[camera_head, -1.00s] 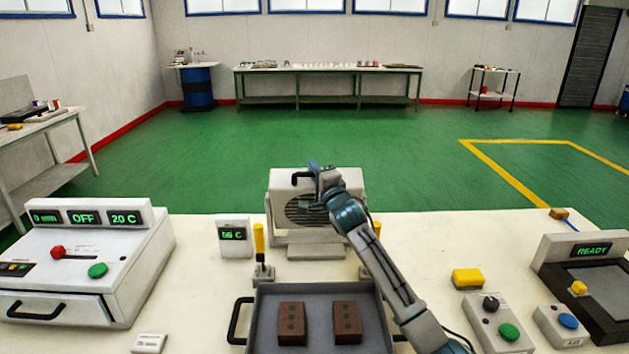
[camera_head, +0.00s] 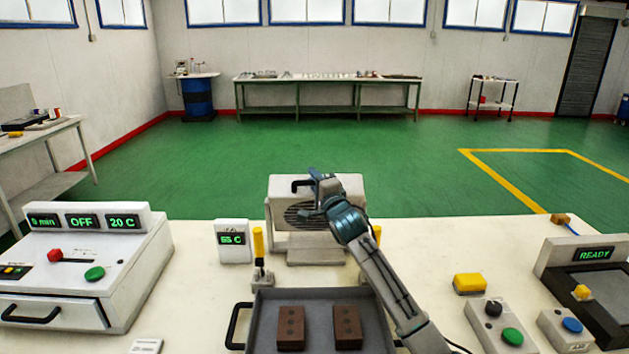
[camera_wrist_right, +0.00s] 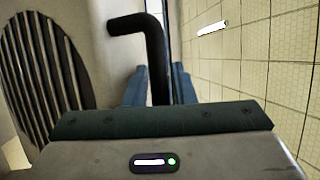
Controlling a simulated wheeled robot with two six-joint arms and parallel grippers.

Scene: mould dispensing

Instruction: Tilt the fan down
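The fan (camera_head: 280,213) is a pale box with a dark round grille, standing on a pale base (camera_head: 315,252) behind the tray. Its face leans downward and looks foreshortened. A black bent handle (camera_head: 300,184) is at its top left. My right gripper (camera_head: 314,182) is at this handle, and the arm covers part of the grille. In the right wrist view the black handle (camera_wrist_right: 158,70) runs between the blue fingers (camera_wrist_right: 160,87), which close on both sides of it. The grille (camera_wrist_right: 45,65) is at the left there. My left gripper is not in view.
In front of the fan is a grey tray (camera_head: 264,330) with two brown blocks (camera_head: 291,328). Yellow-topped clamps (camera_head: 258,243) and a temperature display (camera_head: 233,241) stand nearby. A control unit (camera_head: 130,262) is at left; button boxes (camera_head: 500,325) and a READY station (camera_head: 560,252) are at right.

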